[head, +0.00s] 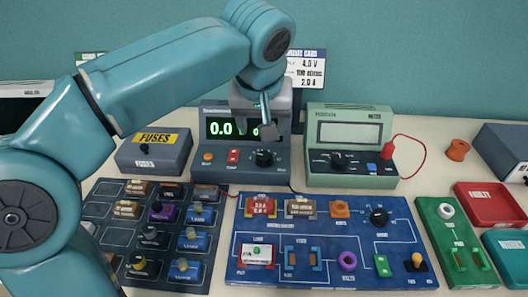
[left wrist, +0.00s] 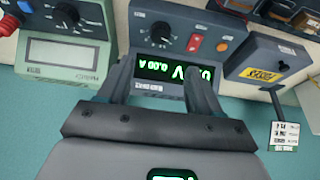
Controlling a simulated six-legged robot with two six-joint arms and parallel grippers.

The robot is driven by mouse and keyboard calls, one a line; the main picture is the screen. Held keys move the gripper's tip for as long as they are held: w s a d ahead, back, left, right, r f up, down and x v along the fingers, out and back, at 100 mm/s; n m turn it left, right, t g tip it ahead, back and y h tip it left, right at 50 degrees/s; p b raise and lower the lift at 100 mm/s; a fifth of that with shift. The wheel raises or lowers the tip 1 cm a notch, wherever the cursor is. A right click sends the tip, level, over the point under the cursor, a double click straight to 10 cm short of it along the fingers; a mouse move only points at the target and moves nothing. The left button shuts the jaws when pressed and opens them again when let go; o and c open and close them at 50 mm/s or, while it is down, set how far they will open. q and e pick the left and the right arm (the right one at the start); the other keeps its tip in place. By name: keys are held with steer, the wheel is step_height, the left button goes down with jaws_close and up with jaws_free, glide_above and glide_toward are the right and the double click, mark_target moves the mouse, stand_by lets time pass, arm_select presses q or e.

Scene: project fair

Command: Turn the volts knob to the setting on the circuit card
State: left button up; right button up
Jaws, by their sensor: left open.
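The power supply (head: 281,170) stands at the back middle, its green display (head: 217,127) reading 0.0 where visible. It has a single black knob (head: 264,157), also visible in the left wrist view (left wrist: 160,34), upside down; its lettering is too small to read. The circuit card (head: 309,68) stands behind, partly covered by my arm; it shows 4.0 V and 2.0 A. My left gripper (head: 268,120) hangs in front of the display, above the knob. In the left wrist view its two fingers (left wrist: 160,78) are apart with nothing between, clear of the knob.
A green meter (head: 351,176) with a red lead stands right of the supply, a fuses box (head: 154,150) left. A blue circuit board (head: 330,238) and dark parts tray (head: 120,240) lie in front. The supply also has an orange button (head: 208,157) and red switch (head: 233,156).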

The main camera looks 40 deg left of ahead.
mark_target(264, 156)
arm_select(q)
steer(key=b+x, duration=0.2)
steer(key=x, duration=1.1)
steer(key=shift+s+f, duration=0.1)
steer(key=shift+f, duration=0.1)
steer(key=c, duration=1)
